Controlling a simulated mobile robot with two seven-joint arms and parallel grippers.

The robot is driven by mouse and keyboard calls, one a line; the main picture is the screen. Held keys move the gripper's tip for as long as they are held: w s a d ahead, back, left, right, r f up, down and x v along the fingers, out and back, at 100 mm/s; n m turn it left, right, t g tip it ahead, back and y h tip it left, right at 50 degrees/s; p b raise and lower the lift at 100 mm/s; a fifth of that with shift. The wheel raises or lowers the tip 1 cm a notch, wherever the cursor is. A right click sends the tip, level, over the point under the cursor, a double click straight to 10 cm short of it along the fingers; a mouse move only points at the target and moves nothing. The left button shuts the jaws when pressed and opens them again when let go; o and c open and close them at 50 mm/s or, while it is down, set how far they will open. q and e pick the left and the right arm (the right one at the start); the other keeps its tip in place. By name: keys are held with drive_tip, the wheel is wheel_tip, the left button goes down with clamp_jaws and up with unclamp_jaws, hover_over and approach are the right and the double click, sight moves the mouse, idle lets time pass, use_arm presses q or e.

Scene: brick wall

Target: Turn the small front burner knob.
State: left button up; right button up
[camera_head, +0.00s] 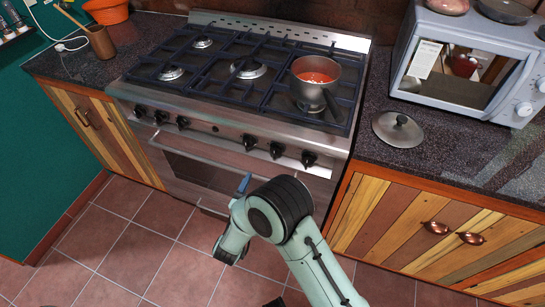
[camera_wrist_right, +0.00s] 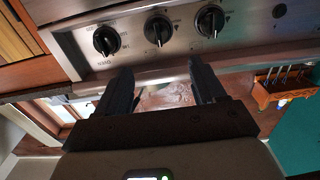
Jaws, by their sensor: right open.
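The stove's steel front panel (camera_head: 215,135) carries several black knobs. Three knobs, the right knob (camera_head: 308,158), the middle knob (camera_head: 277,150) and the left knob (camera_head: 249,142), sit at its right end. The wrist view, turned over, shows the same three: right (camera_wrist_right: 106,40), middle (camera_wrist_right: 158,30) and left (camera_wrist_right: 210,20). I cannot tell which one is for the small front burner. My right gripper (camera_head: 243,184) is below and in front of this group, mostly hidden behind its arm. In the wrist view its fingers (camera_wrist_right: 162,78) are apart and empty, short of the knobs. My left gripper is not in view.
A saucepan (camera_head: 315,84) of red food sits on the right front of the stove top (camera_head: 215,60). An oven handle (camera_head: 225,165) runs below the knobs. A lid (camera_head: 398,128) and a microwave (camera_head: 465,65) are on the right counter. Tiled floor is clear at left.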

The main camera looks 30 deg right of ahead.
sight(274, 154)
drive_tip(key=x, duration=1.2)
drive_tip(key=shift+w+d, duration=0.1)
drive_tip(key=shift+d, duration=0.15)
drive_tip(key=c, duration=1)
